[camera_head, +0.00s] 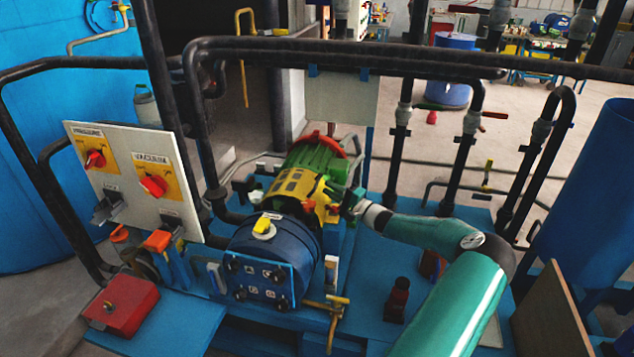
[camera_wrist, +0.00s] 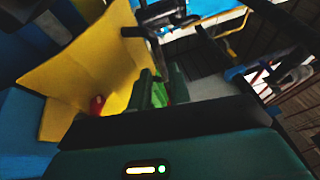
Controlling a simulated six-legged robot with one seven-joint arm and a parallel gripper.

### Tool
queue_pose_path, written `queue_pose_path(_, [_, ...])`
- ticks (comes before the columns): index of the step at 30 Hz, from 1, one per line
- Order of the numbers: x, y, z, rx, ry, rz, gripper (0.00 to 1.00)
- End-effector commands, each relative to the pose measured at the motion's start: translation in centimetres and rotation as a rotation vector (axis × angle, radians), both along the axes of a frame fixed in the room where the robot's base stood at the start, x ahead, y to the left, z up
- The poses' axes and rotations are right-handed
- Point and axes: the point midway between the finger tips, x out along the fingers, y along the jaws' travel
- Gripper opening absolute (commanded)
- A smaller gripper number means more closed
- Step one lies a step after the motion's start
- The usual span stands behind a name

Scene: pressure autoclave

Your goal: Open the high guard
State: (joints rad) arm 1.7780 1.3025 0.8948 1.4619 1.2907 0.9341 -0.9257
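A yellow guard (camera_head: 298,186) with dark slots sits between the green motor (camera_head: 318,158) and the blue round housing (camera_head: 268,258). No label on it is readable. It looks closed over the machine in the head view. In the wrist view a large yellow panel (camera_wrist: 85,70), probably the same guard, fills the left side, with a small red part in front of it. My gripper (camera_head: 350,200) is at the right side of the guard, very close; contact cannot be told. In the wrist view the dark green fingers (camera_wrist: 153,90) are blurred, and their gap is unclear.
A grey panel (camera_head: 132,180) with red PRESSURE and VACUUM knobs stands at left. Black pipes (camera_head: 420,58) cross behind and above my arm. A blue tank (camera_head: 598,190) stands at right. A red box (camera_head: 123,303) lies front left. A small dark red part (camera_head: 398,300) stands near my arm.

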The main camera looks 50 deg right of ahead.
Motion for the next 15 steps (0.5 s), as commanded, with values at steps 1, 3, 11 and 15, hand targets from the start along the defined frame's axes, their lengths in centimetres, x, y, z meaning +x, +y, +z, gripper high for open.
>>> queue_pose_path(1, [1.1,0.0,0.2,0.000,-0.002,0.001,0.19])
queue_pose_path(3, [2.5,0.1,0.4,0.001,-0.001,0.002,0.19])
queue_pose_path(11, [5.6,0.0,0.9,0.001,0.000,0.000,0.19])
queue_pose_path(15, [6.0,0.0,1.0,0.001,0.000,-0.001,0.19])
